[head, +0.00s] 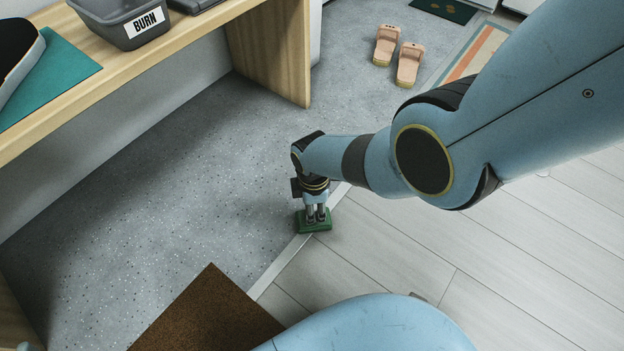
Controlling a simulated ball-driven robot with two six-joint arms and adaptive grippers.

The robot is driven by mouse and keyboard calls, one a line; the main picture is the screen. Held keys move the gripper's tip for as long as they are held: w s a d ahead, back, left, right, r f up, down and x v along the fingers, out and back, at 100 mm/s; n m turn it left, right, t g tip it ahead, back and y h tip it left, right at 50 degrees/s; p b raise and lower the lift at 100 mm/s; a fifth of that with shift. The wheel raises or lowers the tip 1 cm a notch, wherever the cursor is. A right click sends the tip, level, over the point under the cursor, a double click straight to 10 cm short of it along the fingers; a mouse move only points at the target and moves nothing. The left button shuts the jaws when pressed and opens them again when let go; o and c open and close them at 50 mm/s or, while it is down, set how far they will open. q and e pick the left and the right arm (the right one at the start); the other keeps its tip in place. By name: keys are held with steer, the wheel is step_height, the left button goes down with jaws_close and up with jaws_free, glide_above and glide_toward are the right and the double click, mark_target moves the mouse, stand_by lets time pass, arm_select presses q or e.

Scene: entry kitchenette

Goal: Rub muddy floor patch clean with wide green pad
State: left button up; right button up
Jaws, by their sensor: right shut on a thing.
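My right gripper (316,213) points down and is shut on the green pad (314,226). The pad is at floor level, by the metal strip where the speckled grey floor meets the pale planks. I cannot tell whether the pad presses on the floor. No muddy patch shows clearly; any mud under the pad or behind my arm is hidden. My left gripper is not in view.
A wooden bench (270,50) at upper left bears a grey bin labelled BURN (125,18) and a teal mat (60,75). A brown doormat (210,318) lies at the bottom. Pink sandals (408,65) and a striped rug (468,52) lie farther back. Speckled floor (170,190) left of the pad is clear.

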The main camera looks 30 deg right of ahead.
steer(key=shift+w+d, duration=0.2)
steer(key=shift+d, duration=0.2)
steer(key=shift+a, duration=0.1)
steer(key=shift+s+a, duration=0.4)
steer(key=shift+a, duration=0.35)
steer(key=shift+d, duration=0.15)
steer(key=shift+w+d+f, duration=0.1)
steer(key=shift+w+d, duration=0.25)
steer(key=shift+d, duration=0.45)
steer(key=shift+s, duration=0.1)
